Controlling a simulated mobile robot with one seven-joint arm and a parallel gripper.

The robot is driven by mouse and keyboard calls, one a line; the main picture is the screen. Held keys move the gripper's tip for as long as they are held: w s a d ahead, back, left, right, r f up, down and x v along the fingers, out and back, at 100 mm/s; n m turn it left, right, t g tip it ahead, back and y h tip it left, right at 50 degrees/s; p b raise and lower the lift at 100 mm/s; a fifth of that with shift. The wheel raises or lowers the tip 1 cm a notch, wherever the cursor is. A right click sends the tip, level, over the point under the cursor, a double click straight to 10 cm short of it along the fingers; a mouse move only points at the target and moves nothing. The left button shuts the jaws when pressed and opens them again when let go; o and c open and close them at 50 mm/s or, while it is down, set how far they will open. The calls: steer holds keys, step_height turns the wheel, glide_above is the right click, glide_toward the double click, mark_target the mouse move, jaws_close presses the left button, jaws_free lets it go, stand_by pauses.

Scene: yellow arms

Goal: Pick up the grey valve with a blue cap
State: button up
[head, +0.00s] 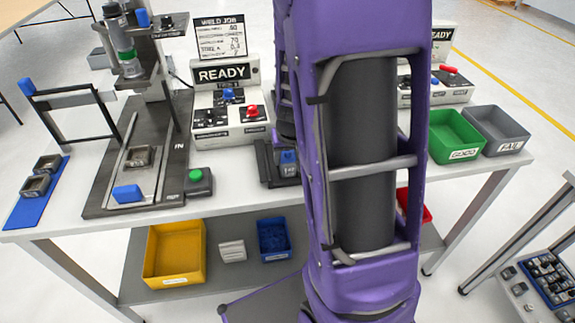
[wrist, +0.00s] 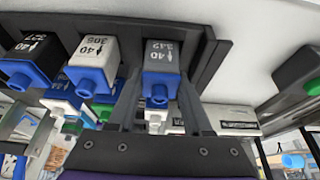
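The grey valve with a blue cap (wrist: 163,58) sits in the wrist view, upper middle, in a dark rack (wrist: 219,48). The lettering on its grey face appears upside down. My gripper (wrist: 162,84) has one finger on each side of the valve, with the blue cap showing between them. The fingers look spread; whether they touch the valve is unclear. In the head view, part of a dark rack (head: 266,165) with a grey and blue piece shows beside my purple arm, and my gripper is hidden.
A white valve with a blue cap (wrist: 93,65) and a black one (wrist: 27,60) stand beside it in the rack. In the head view, a READY control box (head: 226,74), a green-button box (head: 198,182) and a black fixture (head: 96,201) stand to the left. Green (head: 453,137) and grey bins stand right.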

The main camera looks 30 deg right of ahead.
jaws_close()
